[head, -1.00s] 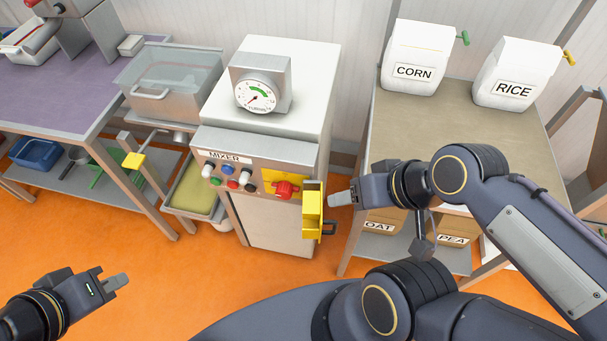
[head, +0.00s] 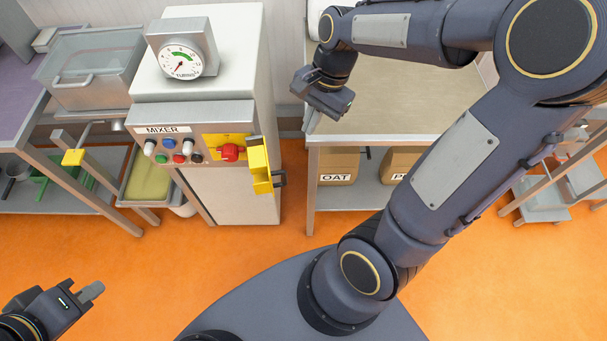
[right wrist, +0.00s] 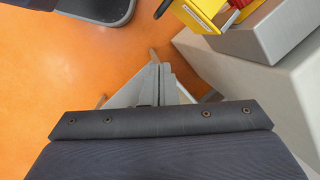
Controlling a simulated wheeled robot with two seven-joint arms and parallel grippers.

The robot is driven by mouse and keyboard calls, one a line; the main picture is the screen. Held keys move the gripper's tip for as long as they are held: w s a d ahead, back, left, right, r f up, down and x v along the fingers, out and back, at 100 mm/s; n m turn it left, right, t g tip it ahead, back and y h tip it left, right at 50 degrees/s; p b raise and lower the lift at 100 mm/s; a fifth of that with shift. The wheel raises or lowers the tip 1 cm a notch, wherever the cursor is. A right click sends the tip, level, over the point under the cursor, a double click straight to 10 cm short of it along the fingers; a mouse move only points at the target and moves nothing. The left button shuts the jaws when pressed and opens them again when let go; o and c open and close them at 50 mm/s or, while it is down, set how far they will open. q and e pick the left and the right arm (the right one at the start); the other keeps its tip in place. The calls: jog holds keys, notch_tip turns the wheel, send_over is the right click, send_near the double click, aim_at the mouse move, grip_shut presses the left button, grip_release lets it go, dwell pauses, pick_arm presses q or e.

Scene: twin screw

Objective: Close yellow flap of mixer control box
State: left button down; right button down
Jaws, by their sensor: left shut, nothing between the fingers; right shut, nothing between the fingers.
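The mixer control box (head: 200,150) is on the front of the white mixer, with a row of knobs and a red switch (head: 231,152) on a yellow plate. Its yellow flap (head: 260,166) stands open, swung outward at the right edge of the box. My right gripper (head: 311,121) is shut and empty, right of the flap and higher in the picture, apart from it. In the right wrist view its shut fingers (right wrist: 153,62) point toward the floor, with the yellow flap (right wrist: 203,13) at the top. My left gripper (head: 92,292) is shut and empty at lower left, far from the mixer.
A table (head: 400,137) with boxes on its lower shelf stands right of the mixer, close to my right gripper. A clear bin (head: 95,75) and a tray (head: 150,178) are left of the mixer. The orange floor (head: 190,255) in front is clear.

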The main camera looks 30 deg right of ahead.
pick_arm(q)
jog(key=shift+s+d+f+b, duration=0.1)
jog(key=shift+s+f+b, duration=0.35)
jog(key=shift+f, duration=0.1)
pick_arm(e)
jog(key=a+f+m+g, duration=0.1)
jog(key=a+f, duration=0.4)
jog(key=f, duration=0.7)
jog(key=shift+s+m, duration=0.3)
jog(key=shift+m, duration=0.2)
pick_arm(q)
jog(key=shift+w, duration=0.1)
pick_arm(e)
jog(key=shift+a, duration=0.1)
